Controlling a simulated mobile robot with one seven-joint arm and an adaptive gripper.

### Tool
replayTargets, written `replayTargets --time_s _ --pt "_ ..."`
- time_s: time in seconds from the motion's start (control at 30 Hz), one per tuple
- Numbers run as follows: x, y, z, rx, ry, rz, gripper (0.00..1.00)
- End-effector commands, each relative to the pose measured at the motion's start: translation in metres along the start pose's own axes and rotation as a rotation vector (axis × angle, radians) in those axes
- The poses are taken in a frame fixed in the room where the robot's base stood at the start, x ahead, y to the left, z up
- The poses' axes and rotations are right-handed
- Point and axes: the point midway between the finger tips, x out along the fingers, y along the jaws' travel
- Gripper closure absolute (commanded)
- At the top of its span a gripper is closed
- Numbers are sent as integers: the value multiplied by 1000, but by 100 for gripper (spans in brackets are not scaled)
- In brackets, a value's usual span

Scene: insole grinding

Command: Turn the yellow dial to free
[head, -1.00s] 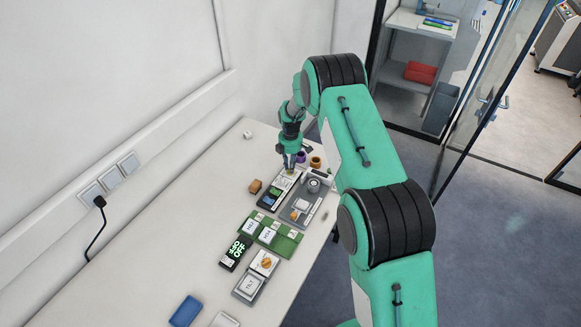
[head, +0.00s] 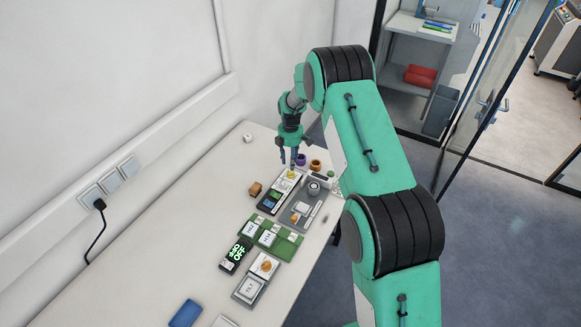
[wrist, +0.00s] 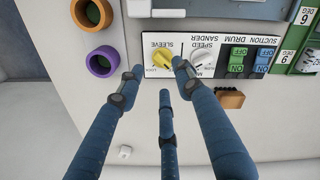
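The yellow dial (wrist: 163,58) sits on the white sander panel (wrist: 213,66) under the word SLEEVE, upside down in the wrist view. The small word LOCK shows beside it; its other mark is hidden or too small to read, and I cannot tell its setting for sure. In the head view the yellow dial (head: 291,174) is at the panel's far end. My gripper (wrist: 160,82) is open and empty, its blue fingers spread around the dial's outline in the wrist view. In the head view my gripper (head: 291,161) hangs just above the dial, apart from it.
A purple ring (wrist: 103,61) and an orange-brown ring (wrist: 91,13) stand nearby. A brown block (wrist: 229,99) lies beside the panel.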

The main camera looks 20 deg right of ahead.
Motion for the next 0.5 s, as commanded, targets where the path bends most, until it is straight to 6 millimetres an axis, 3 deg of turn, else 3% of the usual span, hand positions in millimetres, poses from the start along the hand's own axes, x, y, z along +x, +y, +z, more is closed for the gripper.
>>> replayTargets --time_s 0.2,0.5 --pt "-37 0 0 0 0 1 65" --pt "-63 0 0 0 0 0 65"
